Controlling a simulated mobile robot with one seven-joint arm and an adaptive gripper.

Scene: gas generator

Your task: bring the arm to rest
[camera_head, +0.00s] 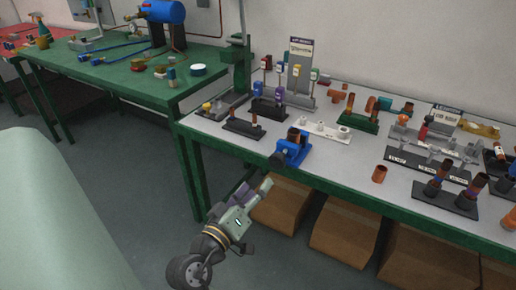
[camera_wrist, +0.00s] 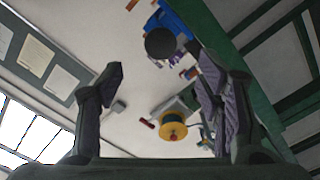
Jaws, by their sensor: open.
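My gripper (camera_head: 256,190) is in front of the grey-topped workbench (camera_head: 285,163), out over the floor side and near the bench's front edge. In the wrist view my gripper (camera_wrist: 165,90) shows its two fingers spread wide apart, with nothing between them. It looks up past the bench edge toward the ceiling and wall. My arm comes in from the bottom of the head view and touches nothing that I can see.
A blue vise (camera_head: 292,148) stands at the bench's front edge, close to my gripper. Racks and copper fittings (camera_head: 379,174) fill the bench top. Cardboard boxes (camera_head: 282,203) sit under it. A green table (camera_head: 130,80) stands at the left; open floor (camera_head: 130,170) lies before it.

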